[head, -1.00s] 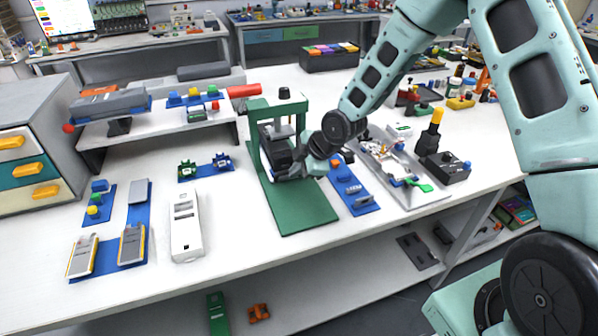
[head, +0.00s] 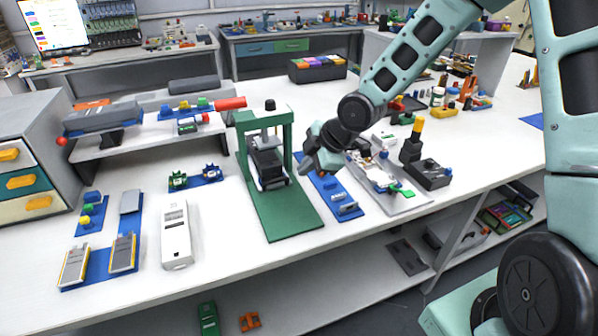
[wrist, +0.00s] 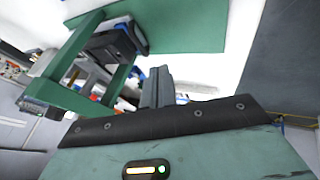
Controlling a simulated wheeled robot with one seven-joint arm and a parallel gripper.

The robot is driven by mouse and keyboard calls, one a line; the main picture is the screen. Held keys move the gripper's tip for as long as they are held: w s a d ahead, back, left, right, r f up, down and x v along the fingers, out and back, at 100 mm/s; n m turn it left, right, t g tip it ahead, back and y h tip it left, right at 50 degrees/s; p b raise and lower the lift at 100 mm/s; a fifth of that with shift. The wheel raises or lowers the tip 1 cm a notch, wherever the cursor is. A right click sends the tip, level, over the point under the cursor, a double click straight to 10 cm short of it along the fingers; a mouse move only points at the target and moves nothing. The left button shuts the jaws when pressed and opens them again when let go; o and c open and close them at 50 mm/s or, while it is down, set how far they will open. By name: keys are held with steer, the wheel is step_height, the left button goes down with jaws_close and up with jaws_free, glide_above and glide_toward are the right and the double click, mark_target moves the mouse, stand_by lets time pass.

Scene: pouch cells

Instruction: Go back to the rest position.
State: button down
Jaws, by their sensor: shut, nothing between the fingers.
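My gripper (head: 307,168) hangs in the air just right of the green press frame (head: 287,215), apart from it as far as I can tell. Its fingers are together with nothing between them; they also show in the wrist view (wrist: 157,86). The black block inside the press (head: 268,165) stands between the posts. The press's green frame also shows at the upper left of the wrist view (wrist: 128,62). Two grey pouch cells lie at the front left, one at the edge (head: 74,263) and one beside it (head: 123,253), on a blue holder.
A white handheld device (head: 176,240) lies left of the press. A blue plate with fittings (head: 335,196) and a metal tray (head: 395,205) lie to its right. A black box with a yellow-topped post (head: 428,174) stands further right. A grey raised shelf (head: 140,140) is behind left.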

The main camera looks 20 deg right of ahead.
steer(key=s+a+r+m+g+h, duration=0.1)
steer(key=s+a+r+m, duration=0.2)
steer(key=s, duration=0.7)
steer(key=s+a+r+m+g+h, duration=0.1)
steer(key=s+a+r+m+g, duration=0.1)
steer(key=s, duration=0.8)
steer(key=s+a+r+m+g+h, duration=0.1)
steer(key=s+a+r+m, duration=0.3)
steer(key=s, duration=0.6)
steer(key=shift+s+a+r+m+g+h, duration=0.2)
steer(key=shift+s+m+g+h, duration=0.1)
steer(key=shift+g, duration=0.2)
